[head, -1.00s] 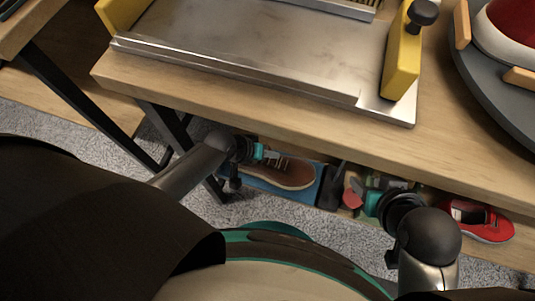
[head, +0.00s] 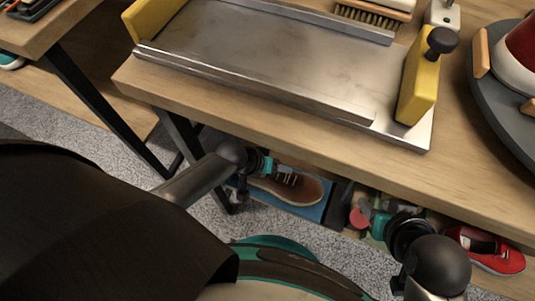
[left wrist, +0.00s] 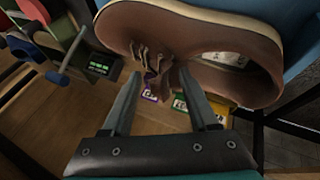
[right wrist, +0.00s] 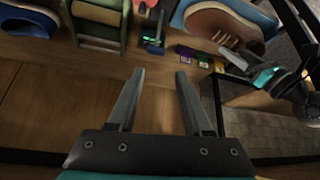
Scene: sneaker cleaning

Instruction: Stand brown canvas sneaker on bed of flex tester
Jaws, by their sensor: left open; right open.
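The brown canvas sneaker (head: 298,187), with a pale sole edge, sits on a blue surface (head: 308,211) on the low shelf below the table. My left gripper (head: 277,167) is open at its laced side. In the left wrist view the sneaker (left wrist: 205,38) fills the top, and the open left fingers (left wrist: 160,78) reach its edge either side of the laces; contact is unclear. My right gripper (head: 365,212) is open and empty, apart from the sneaker, in the right wrist view (right wrist: 155,75). A steel bed (head: 255,52) with yellow end blocks (head: 419,84), seemingly the flex tester, stands empty on the table.
A red sneaker (head: 487,250) is on the shelf at right. A brush (head: 372,14) and a round grey stand (head: 497,105) are on the table. The table's front edge (head: 300,138) overhangs the shelf. A small device with a green display (left wrist: 99,68) stands beyond.

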